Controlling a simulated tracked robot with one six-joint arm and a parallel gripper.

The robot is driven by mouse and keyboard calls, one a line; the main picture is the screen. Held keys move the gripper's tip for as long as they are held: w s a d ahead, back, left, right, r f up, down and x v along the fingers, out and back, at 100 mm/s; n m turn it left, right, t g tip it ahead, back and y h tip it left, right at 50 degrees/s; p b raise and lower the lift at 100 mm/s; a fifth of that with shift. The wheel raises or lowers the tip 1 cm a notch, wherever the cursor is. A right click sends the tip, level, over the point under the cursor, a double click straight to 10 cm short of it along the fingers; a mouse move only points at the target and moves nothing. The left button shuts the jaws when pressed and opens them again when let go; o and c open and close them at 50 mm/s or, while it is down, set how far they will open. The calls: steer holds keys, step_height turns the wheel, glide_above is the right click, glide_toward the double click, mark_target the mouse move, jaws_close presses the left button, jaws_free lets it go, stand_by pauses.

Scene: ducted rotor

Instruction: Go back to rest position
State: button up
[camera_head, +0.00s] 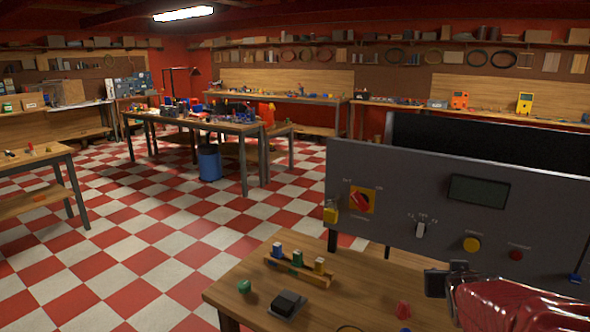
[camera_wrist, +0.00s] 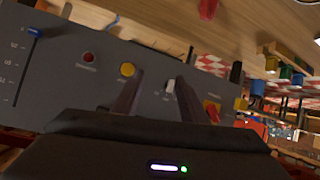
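My gripper (camera_head: 447,282) shows at the lower right of the head view, at the end of my red arm, above the wooden table and in front of the grey control panel (camera_head: 400,200). In the wrist view my gripper (camera_wrist: 159,78) has its two dark fingers apart, with only the panel (camera_wrist: 60,75) seen between them. It looks empty. The panel carries a red rotary switch on a yellow plate (camera_head: 361,200), a white toggle (camera_head: 420,230), a yellow button (camera_head: 471,244), a red button (camera_head: 516,255) and a blue slider (camera_head: 576,277). I cannot tell whether the fingers touch the panel.
The near table (camera_head: 350,300) holds a wooden block with several coloured pegs (camera_head: 298,267), a green piece (camera_head: 244,286), a black button box (camera_head: 288,304) and a red piece (camera_head: 403,310). A yellow padlock (camera_head: 330,213) hangs at the panel's left edge. Checkered floor (camera_head: 140,235) is open at left.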

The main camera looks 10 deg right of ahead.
steer(key=s+a+n+g+y, duration=0.2)
steer(key=s+a+n+y, duration=0.15)
steer(key=a, duration=1.55)
steer(key=s+a+f+n+g+y, duration=0.1)
steer(key=s+a+n+g+y, duration=0.1)
steer(key=s+a, duration=0.9)
steer(key=shift+a+y, duration=0.75)
steer(key=shift+a, duration=0.3)
steer(key=shift+f, duration=0.1)
